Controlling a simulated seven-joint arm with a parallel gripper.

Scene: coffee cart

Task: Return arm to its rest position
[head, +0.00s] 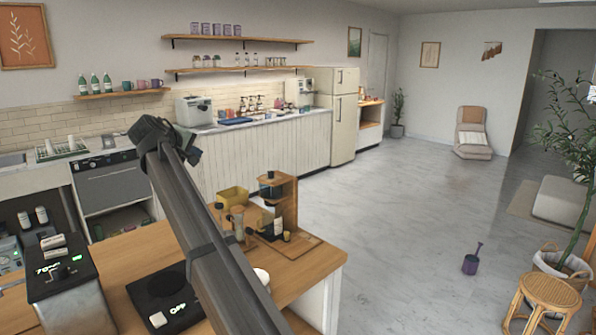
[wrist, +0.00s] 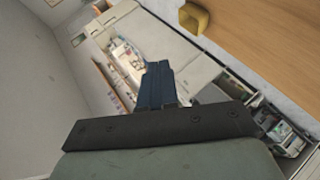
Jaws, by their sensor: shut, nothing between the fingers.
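My gripper (wrist: 160,84) shows in the wrist view as a dark bar with blue fingers that meet, with nothing between them. It is in the air, clear of the wooden counter. In the head view my dark grey arm slants from the bottom middle up to the left, across the wooden counter (head: 130,250). The arm's far end stands above the counter, in front of the back kitchen units. The gripper's fingers cannot be made out clearly in that view.
A yellow box (head: 232,195) and a wooden coffee stand (head: 287,205) are on the counter right of my arm. A black device reading OFF (head: 162,298) is beside the arm, and a black-topped machine (head: 62,272) is at left. The floor at right (head: 400,210) is mostly clear.

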